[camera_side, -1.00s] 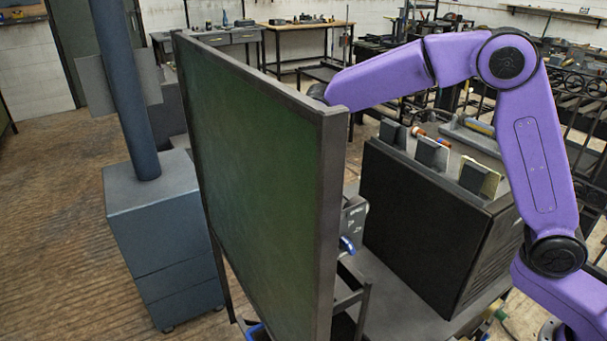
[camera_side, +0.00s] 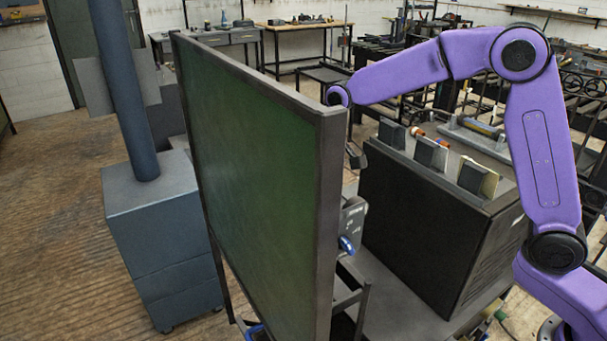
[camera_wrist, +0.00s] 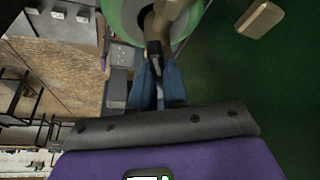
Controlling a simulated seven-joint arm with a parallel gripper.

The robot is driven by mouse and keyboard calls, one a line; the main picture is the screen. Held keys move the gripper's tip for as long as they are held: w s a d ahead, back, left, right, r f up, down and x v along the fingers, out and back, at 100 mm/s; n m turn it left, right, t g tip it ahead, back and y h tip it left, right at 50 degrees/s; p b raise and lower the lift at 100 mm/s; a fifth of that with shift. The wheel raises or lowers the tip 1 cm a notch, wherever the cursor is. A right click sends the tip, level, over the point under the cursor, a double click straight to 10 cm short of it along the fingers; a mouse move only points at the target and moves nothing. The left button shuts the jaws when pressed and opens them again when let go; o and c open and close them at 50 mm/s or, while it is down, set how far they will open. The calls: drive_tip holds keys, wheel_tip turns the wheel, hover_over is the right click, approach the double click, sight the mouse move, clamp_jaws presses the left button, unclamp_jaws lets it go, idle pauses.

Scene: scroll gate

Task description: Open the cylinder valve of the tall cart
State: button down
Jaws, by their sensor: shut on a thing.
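In the wrist view, my gripper (camera_wrist: 156,66) has its blue fingers closed around a narrow dark piece below a tan, brass-like valve part (camera_wrist: 180,18). The valve part sits in front of a round green body with a pale ring (camera_wrist: 122,14), seemingly the cylinder top. The fingers hide much of the held piece, so its shape and turn are unclear. In the side view, the green panel (camera_side: 262,180) hides the valve and most of my gripper. I cannot tell which cart is the tall one.
The panel's dark edge (camera_side: 332,220) stands close to my wrist. A black cabinet (camera_side: 430,225) with small blocks on top is to its right. A blue-grey box with a post (camera_side: 158,230) is left. A tan block (camera_wrist: 260,18) shows in the wrist view.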

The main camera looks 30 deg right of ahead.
drive_tip(key=n+y, duration=0.1)
drive_tip(key=n, duration=0.2)
drive_tip(key=n+g, duration=0.1)
drive_tip(key=n, duration=0.2)
drive_tip(key=shift+w+d+n+g+y, duration=0.1)
drive_tip(key=shift+w+n+g+y, duration=0.05)
drive_tip(key=shift+n+g+y, duration=0.2)
drive_tip(key=n+g, duration=0.1)
drive_tip(key=n, duration=0.1)
drive_tip(key=n+g, duration=0.1)
drive_tip(key=n, duration=0.2)
drive_tip(key=shift+w+n+y, duration=0.15)
drive_tip(key=shift+n+y, duration=0.1)
drive_tip(key=shift+y, duration=0.1)
drive_tip(key=c, duration=1.1)
unclamp_jaws()
drive_tip(key=shift+d+r, duration=0.1)
drive_tip(key=v, duration=1.7)
drive_tip(key=shift+r, duration=0.2)
